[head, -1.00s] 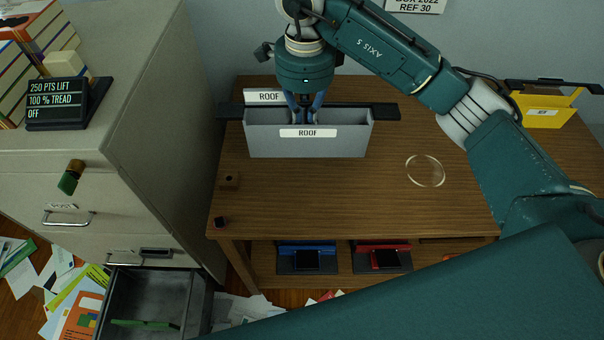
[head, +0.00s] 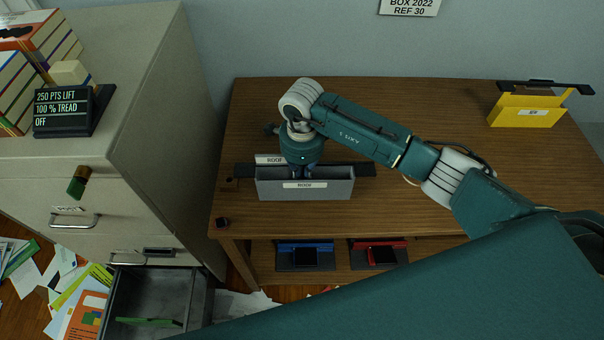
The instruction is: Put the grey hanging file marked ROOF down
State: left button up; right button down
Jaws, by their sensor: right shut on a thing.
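The grey hanging file marked ROOF (head: 330,191) is upright over the front left part of the wooden table, its dark rail sticking out at both sides. My right gripper (head: 303,173) points down at its top, shut on the file. The fingertips are partly hidden by the wrist and the file's front panel. I cannot tell whether the file's bottom touches the table. My left gripper is not in view.
The wooden table (head: 262,113) is clear at the back left. A yellow hanging file (head: 526,117) stands at its back right. A beige cabinet (head: 150,100) is on the left, with an open lower drawer (head: 150,290).

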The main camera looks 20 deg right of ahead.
jog(key=shift+f, duration=0.3)
jog(key=c, duration=2.3)
grip_release()
jog(key=shift+f, duration=0.1)
jog(key=o, duration=0.5)
jog(key=shift+c, duration=0.2)
jog(key=shift+r, duration=0.2)
notch_tip(320, 180, up, 12)
jog(key=b, duration=0.3)
jog(key=shift+s, duration=0.2)
